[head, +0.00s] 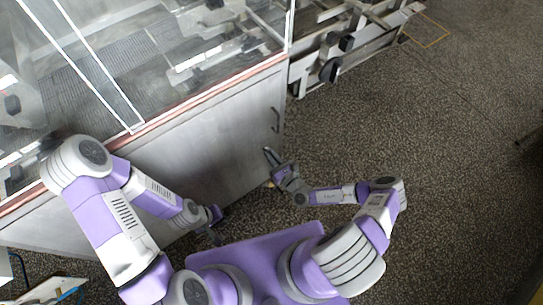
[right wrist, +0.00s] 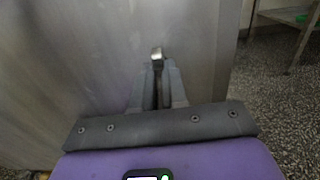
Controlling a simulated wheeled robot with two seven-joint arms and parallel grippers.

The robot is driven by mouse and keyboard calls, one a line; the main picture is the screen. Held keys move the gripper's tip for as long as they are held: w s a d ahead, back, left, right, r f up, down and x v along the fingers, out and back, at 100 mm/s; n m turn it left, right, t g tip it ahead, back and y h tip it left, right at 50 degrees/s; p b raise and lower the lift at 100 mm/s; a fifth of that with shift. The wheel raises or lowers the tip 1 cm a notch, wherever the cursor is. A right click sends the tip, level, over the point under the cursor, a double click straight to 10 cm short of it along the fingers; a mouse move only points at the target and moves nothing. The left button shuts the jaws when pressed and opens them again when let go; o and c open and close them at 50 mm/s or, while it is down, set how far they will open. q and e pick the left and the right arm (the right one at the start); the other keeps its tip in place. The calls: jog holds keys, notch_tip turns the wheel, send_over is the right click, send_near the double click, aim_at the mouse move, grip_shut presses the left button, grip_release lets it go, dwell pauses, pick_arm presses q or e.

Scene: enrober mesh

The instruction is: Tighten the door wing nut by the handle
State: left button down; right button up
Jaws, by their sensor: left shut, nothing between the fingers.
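The grey metal cabinet door (head: 232,137) has a dark bar handle (head: 275,120) near its right edge. My right gripper (head: 268,155) is low beside that edge, below the handle. In the right wrist view its two fingers (right wrist: 158,66) point at the metal panel, close together with a narrow gap. A small bright metal piece (right wrist: 156,53), perhaps the wing nut, shows at the fingertips. I cannot tell whether the fingers grip it. My left gripper (head: 214,232) is shut and empty, low in front of the cabinet, partly hidden by my arm.
A glass-walled machine top (head: 150,60) stands above the cabinet. A metal conveyor frame (head: 345,45) with black knobs is at the back right. The speckled floor (head: 440,150) to the right is clear. A pale board with blue cable (head: 60,292) lies at the bottom left.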

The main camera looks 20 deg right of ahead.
grip_shut()
jog(key=shift+m, duration=0.3)
jog(key=m+p, duration=0.1)
jog(key=m, duration=0.1)
jog(key=shift+m+p, duration=0.3)
jog(key=m, duration=1.4)
jog(key=shift+d+f+m+b, duration=0.3)
jog(key=shift+f+b, duration=0.1)
jog(key=o, duration=0.6)
grip_release()
jog(key=shift+c, duration=0.2)
